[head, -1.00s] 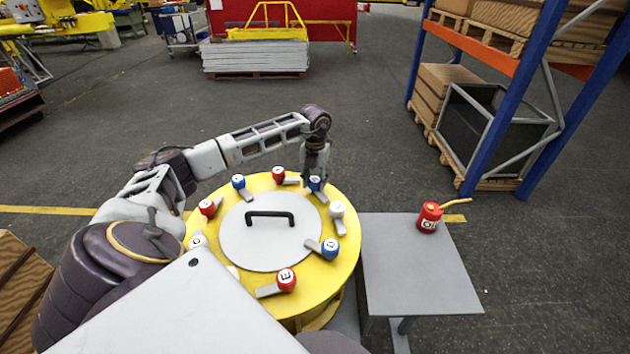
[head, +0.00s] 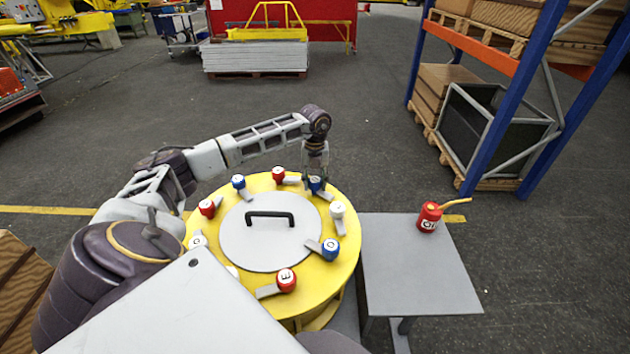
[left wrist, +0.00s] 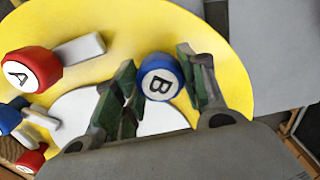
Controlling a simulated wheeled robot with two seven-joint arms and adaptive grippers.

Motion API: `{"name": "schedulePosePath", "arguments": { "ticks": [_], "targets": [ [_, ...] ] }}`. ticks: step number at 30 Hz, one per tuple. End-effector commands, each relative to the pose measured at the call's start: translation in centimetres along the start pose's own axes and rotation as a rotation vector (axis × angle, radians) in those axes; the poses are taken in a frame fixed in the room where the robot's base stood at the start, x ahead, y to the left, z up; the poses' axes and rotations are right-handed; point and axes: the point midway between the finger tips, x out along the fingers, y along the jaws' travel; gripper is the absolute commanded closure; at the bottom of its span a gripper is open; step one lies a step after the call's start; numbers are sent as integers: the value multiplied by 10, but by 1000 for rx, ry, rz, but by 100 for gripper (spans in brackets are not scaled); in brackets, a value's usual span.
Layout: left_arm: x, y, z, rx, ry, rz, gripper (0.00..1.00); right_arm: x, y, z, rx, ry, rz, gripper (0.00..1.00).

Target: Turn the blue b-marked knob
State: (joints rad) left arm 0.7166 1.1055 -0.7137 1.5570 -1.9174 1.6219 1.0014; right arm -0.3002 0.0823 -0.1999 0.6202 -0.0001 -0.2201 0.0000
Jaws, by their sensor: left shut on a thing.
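The blue knob marked B (head: 315,184) stands on the far right part of a round yellow drum top (head: 335,270). In the left wrist view the blue B knob (left wrist: 160,80) sits between the two green-padded fingers of my left gripper (left wrist: 158,88), its letter tilted sideways. In the head view my left gripper (head: 316,180) points straight down over this knob and partly hides it. The left gripper is shut on the knob. My right gripper is not in view.
Several other red, blue and white knobs with grey levers ring the grey lid (head: 235,240) and its black handle (head: 270,215). A red knob marked A (left wrist: 20,73) is close by. A grey side table (head: 420,280) holds a red can (head: 428,217).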

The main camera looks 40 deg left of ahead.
Motion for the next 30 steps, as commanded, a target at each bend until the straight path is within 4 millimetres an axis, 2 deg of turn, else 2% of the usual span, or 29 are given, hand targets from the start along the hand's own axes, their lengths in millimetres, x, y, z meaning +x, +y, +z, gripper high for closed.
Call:
{"name": "schedulePosePath", "arguments": {
  "ticks": [3, 4, 9, 22, 30],
  "targets": [
    [-1, 0, 1, -1, -2, -1, 82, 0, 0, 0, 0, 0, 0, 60],
    [-1, 0, 1, -1, -2, -1, 56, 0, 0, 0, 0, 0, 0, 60],
    [-1, 0, 0, 0, -1, -1, 37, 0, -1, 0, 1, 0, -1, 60],
    [-3, 0, 0, 1, -1, -1, 37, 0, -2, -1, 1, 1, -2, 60],
    [-26, 0, 0, 0, -2, -3, 37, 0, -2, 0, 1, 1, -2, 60]
  ]
}}
